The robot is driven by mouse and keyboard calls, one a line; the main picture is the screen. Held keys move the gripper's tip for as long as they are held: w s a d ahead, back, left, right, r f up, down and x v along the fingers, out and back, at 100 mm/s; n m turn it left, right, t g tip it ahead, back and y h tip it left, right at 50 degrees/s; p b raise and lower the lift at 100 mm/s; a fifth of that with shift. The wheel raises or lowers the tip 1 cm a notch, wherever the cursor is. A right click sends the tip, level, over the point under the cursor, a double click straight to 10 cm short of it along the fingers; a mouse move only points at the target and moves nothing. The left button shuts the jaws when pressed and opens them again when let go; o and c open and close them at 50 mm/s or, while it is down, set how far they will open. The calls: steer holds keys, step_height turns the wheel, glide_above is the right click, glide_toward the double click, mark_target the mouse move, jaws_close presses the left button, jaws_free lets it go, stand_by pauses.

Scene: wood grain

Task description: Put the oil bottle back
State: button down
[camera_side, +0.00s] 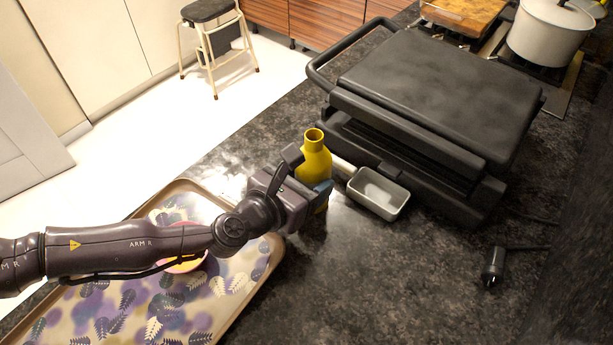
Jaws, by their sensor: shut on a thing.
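The oil bottle (316,160) is yellow with an open round neck and stands upright at the middle of the dark counter. My gripper (312,188) reaches in from the left and is shut on the bottle's body. The gripper hides much of the bottle's lower part, so I cannot tell whether its base touches the counter.
A small grey metal tray (379,193) sits just right of the bottle, before a large black grill (430,95). A patterned tray (225,290) with a bowl (184,262) lies under my arm. A black plug (492,267) lies at right. The front counter is clear.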

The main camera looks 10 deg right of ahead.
steer(key=shift+c, duration=1.3)
jaws_free()
steer(key=shift+f, duration=0.1)
steer(key=shift+s+a+r, duration=0.2)
steer(key=shift+a+r, duration=0.1)
steer(key=v, duration=1.1)
steer(key=shift+s, duration=0.1)
